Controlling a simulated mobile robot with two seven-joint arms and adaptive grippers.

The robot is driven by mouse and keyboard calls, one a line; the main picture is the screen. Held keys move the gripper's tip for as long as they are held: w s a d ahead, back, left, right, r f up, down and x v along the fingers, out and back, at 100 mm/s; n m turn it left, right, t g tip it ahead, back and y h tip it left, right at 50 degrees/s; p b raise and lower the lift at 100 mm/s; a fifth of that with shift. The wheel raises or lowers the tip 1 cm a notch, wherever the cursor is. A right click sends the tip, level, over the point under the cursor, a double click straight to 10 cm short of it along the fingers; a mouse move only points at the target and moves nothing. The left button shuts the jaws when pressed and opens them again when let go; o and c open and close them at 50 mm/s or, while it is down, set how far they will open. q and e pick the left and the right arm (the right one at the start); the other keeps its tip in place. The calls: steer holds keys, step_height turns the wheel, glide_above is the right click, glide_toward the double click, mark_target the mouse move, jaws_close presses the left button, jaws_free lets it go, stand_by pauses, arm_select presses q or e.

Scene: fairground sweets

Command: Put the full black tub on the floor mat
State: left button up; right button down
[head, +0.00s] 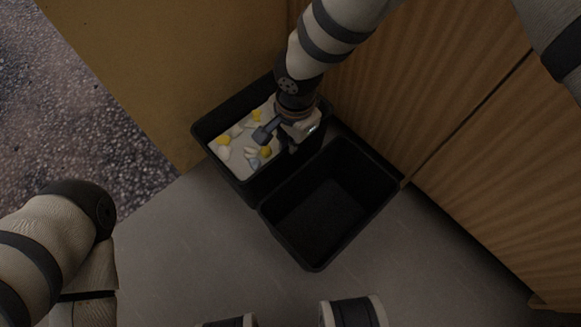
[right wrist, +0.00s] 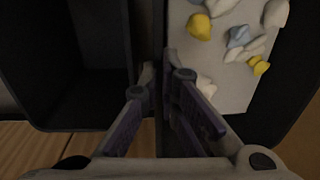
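The full black tub (head: 237,183) is in the middle of the head view, with a pale fill and white, yellow and blue sweets in it. It also shows at the right of the right wrist view (right wrist: 285,118). My right gripper (head: 289,139) reaches down to its right side. In the right wrist view its fingers (right wrist: 160,78) are close together on both sides of the tub's wall and appear shut on it. My left gripper is out of view; only my left arm shows at lower left. I cannot make out a separate floor mat.
An empty black tub (head: 318,262) stands right beside the full one, at its lower right. A ribbed wooden panel (head: 440,110) and a plain brown panel (head: 165,70) close in behind. The grey floor (head: 185,255) in front is clear. Dark speckled ground (head: 75,120) lies at left.

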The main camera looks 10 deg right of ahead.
mark_target(291, 160)
step_height(291, 160, down, 6)
steer(key=shift+w+f+b, duration=0.15)
steer(key=shift+b, duration=1.1)
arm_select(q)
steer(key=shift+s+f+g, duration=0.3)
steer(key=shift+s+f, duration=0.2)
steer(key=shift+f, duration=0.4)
arm_select(e)
steer(key=c, duration=1.8)
jaws_free()
arm_select(q)
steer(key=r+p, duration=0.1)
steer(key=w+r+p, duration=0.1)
steer(key=p, duration=0.1)
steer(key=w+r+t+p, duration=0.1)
steer(key=p, duration=0.1)
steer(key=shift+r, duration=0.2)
arm_select(e)
step_height(291, 160, up, 12)
steer(key=shift+s+d, duration=0.25)
steer(key=shift+s, duration=0.2)
